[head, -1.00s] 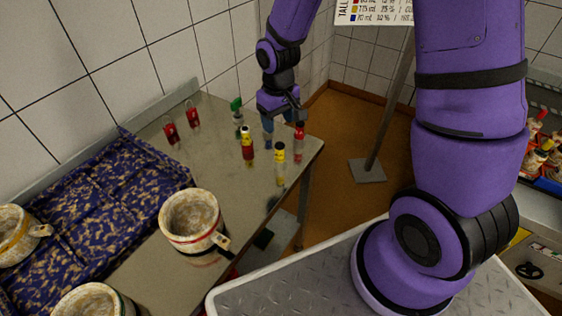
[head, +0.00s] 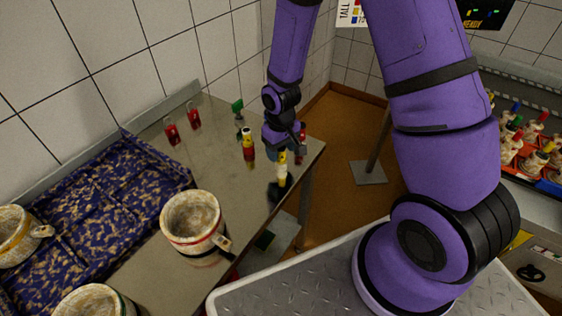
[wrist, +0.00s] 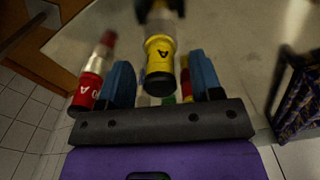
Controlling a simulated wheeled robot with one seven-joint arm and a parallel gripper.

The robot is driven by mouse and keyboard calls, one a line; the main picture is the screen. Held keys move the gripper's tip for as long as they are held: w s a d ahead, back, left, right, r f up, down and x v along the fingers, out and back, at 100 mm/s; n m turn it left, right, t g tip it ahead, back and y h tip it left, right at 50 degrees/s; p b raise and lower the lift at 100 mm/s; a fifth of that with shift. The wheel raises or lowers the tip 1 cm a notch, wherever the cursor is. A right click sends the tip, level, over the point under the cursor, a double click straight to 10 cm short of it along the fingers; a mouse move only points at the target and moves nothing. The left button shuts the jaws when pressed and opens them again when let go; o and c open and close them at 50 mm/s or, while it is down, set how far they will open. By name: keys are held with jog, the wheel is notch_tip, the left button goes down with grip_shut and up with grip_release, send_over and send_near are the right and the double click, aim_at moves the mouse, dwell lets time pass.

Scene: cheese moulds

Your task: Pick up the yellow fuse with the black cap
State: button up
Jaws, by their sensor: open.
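The yellow fuse with the black cap (head: 282,168) stands upright near the right edge of the steel table, with a clear middle. In the wrist view, the yellow fuse (wrist: 160,58), marked with an A, shows centred between the two blue finger pads (wrist: 163,82). I cannot tell how far it is inside the jaws.
A red fuse (head: 302,133) stands close behind the gripper and also shows in the wrist view (wrist: 91,85).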

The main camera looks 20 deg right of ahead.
jog(key=shift+f, duration=0.55)
jog(key=shift+c, duration=0.3)
jog(key=c, duration=0.9)
jog(key=shift+c, duration=0.2)
jog(key=shift+r, duration=0.1)
